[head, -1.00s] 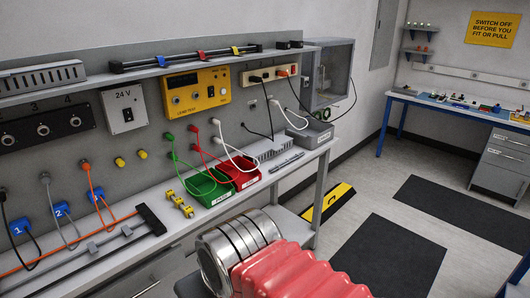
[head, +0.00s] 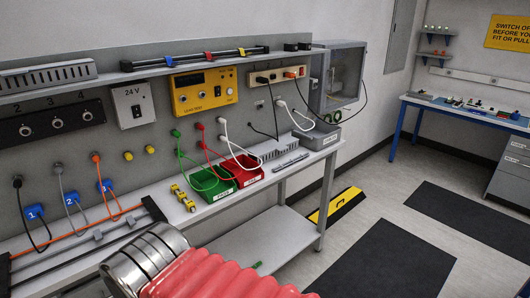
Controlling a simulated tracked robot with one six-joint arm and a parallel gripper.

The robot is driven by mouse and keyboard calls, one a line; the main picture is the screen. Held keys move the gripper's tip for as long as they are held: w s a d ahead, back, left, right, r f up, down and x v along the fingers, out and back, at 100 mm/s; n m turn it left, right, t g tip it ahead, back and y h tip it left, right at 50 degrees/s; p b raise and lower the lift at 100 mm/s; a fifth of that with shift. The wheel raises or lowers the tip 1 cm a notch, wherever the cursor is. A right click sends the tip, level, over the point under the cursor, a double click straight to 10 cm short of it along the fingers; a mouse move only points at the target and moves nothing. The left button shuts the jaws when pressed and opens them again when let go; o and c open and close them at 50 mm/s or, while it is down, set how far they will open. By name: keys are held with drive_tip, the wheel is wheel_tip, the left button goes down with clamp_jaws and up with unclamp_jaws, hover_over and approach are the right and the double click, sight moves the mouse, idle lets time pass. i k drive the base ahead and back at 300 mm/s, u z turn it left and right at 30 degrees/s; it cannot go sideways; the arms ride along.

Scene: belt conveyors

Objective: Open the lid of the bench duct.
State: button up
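A long, low black-edged channel (head: 92,240) lies on the bench top at the left, with an orange cable along it. It looks like the bench duct, but I cannot tell for sure, nor whether its lid is open or shut. Its near end is cut off by the picture edge, and my arm covers part of the bench front. Slotted grey ducting also lies on the upper shelf (head: 48,75) and near the right end of the bench top (head: 280,151). My arm, with silver rings and a red bellows, crosses the bottom. My gripper is not in view.
Green (head: 211,183) and red (head: 243,170) bins stand on the bench, beside yellow pieces (head: 183,199). Several plugged cables hang from the back panel. A yellow-black ramp (head: 336,206) lies on the floor to the right. Dark mats cover part of the open floor.

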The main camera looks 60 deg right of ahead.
sight(259, 151)
drive_tip(key=u, duration=1.25)
drive_tip(key=k, duration=1.1)
drive_tip(key=z, duration=1.8)
drive_tip(key=i, duration=0.1)
